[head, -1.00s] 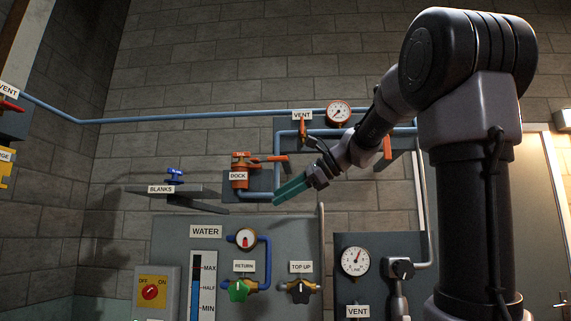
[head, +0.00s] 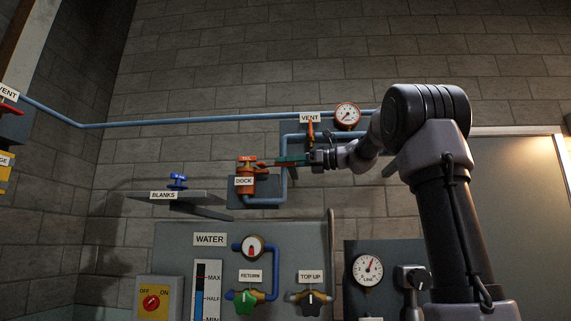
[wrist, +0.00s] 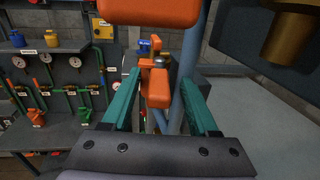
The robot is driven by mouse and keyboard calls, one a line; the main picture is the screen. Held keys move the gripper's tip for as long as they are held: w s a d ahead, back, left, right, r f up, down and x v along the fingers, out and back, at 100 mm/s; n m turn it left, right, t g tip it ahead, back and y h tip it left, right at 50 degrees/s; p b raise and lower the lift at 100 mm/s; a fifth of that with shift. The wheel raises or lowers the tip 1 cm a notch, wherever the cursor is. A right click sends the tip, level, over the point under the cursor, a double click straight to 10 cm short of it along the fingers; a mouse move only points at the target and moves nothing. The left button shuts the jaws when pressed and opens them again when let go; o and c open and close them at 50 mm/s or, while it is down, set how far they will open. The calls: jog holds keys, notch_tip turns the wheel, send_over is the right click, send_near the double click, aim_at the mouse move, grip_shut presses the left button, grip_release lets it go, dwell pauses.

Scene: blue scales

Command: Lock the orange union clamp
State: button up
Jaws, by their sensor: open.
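The orange union clamp (head: 247,181) is a cylinder above the DOCK label on the wall, with an orange lever (head: 263,167) reaching right. My gripper (head: 281,161), with teal fingers, is at the right end of this lever. In the wrist view my gripper (wrist: 162,80) is open, and an orange lever part (wrist: 158,88) lies in the gap between the fingers. I cannot tell whether either finger touches it. The clamp's body is hard to make out in the wrist view.
A blue pipe (wrist: 192,60) runs close by the right finger, and a large orange block (wrist: 150,14) hangs near the camera. The VENT handle (head: 311,133) and a gauge (head: 347,115) are above my gripper. The BLANKS shelf (head: 200,197) is left of the clamp.

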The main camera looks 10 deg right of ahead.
jog(key=shift+w+a, duration=0.1)
jog(key=shift+a, duration=0.15)
grip_shut()
dwell(1.4)
